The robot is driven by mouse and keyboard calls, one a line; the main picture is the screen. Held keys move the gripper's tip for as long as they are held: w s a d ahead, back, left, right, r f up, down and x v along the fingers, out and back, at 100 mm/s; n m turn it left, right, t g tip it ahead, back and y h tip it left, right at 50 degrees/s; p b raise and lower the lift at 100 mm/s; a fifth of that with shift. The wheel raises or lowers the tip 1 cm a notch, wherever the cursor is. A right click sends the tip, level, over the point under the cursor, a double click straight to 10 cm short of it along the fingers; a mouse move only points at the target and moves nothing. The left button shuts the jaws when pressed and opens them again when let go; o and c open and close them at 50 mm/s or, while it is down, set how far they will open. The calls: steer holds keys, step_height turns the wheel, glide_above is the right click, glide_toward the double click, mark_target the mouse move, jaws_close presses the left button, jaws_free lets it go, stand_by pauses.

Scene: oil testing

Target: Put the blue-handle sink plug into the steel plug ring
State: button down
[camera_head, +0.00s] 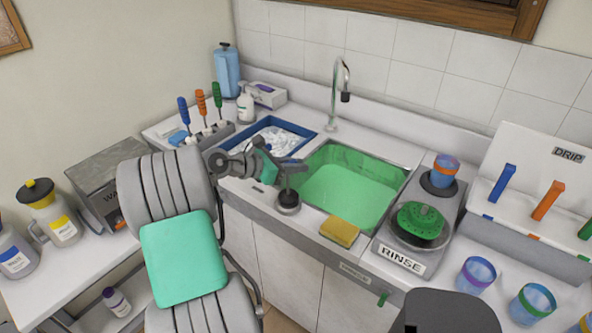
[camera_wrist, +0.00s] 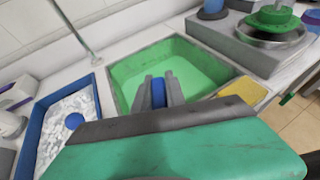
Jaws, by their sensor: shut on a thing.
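My gripper (camera_wrist: 159,92) is shut on the blue handle (camera_wrist: 158,92) of the sink plug. The handle shows upright between the two grey fingers in the wrist view; the plug's lower part is hidden there. In the head view my gripper (camera_head: 292,166) is at the sink's front left corner, with the dark plug (camera_head: 289,196) below it. Beneath the plug is a round grey steel piece (camera_head: 289,210) at the counter's front edge, which looks like the plug ring. I cannot tell whether the plug is seated in it or just above it.
The sink basin (camera_head: 345,185) holds green liquid. A yellow sponge (camera_head: 340,232) lies at its front edge. The RINSE unit (camera_head: 390,250) stands at right, the tap (camera_head: 334,95) behind.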

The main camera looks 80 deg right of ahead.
steer(key=shift+f, duration=0.75)
steer(key=c, duration=1.4)
jaws_free()
steer(key=shift+o, duration=0.2)
